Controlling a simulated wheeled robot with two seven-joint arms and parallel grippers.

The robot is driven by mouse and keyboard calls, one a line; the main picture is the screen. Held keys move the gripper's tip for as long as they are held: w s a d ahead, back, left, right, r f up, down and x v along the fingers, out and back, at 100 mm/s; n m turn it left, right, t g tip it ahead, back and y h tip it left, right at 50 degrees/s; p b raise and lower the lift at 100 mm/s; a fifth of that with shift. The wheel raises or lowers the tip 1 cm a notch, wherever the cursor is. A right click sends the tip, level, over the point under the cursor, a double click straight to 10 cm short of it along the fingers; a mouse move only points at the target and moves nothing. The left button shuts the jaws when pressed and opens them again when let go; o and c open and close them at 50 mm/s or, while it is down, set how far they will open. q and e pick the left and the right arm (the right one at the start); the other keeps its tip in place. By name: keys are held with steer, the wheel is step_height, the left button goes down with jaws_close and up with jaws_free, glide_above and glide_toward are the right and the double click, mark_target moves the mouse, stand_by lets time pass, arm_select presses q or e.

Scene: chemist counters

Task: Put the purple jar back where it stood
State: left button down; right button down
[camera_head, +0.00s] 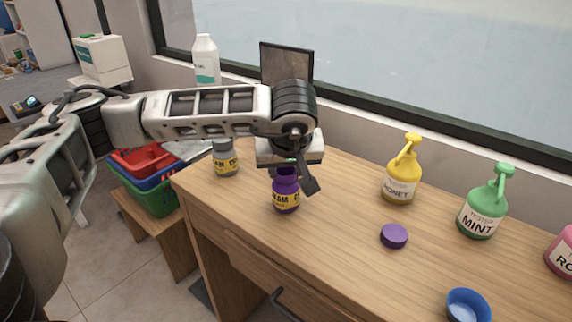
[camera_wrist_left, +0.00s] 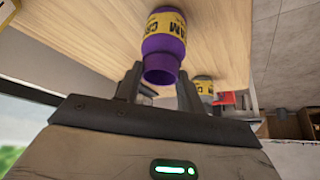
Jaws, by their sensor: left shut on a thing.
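The purple jar (camera_head: 286,199) with a yellow label is upright at the counter's left part, its top open. My left gripper (camera_head: 290,175) is above it and shut on its neck. The left wrist view shows the jar (camera_wrist_left: 163,60) between the two dark fingers (camera_wrist_left: 158,88). Whether its base touches the wood is unclear. A purple lid (camera_head: 393,236) lies on the counter to the right of the jar. My right gripper is not in view.
A grey jar with a yellow label (camera_head: 225,161) stands behind left of the purple jar. Yellow (camera_head: 400,185), green (camera_head: 481,214) and pink (camera_head: 563,254) pump bottles stand to the right. Bare wood lies between purple jar and lid.

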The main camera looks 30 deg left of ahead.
arm_select(q)
steer(key=shift+f, duration=0.1)
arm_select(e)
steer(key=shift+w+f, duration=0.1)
arm_select(q)
steer(key=c, duration=0.9)
jaws_free()
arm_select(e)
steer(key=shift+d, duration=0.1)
arm_select(q)
steer(key=b+v, duration=0.1)
steer(key=v, duration=1.1)
steer(key=shift+b, duration=0.3)
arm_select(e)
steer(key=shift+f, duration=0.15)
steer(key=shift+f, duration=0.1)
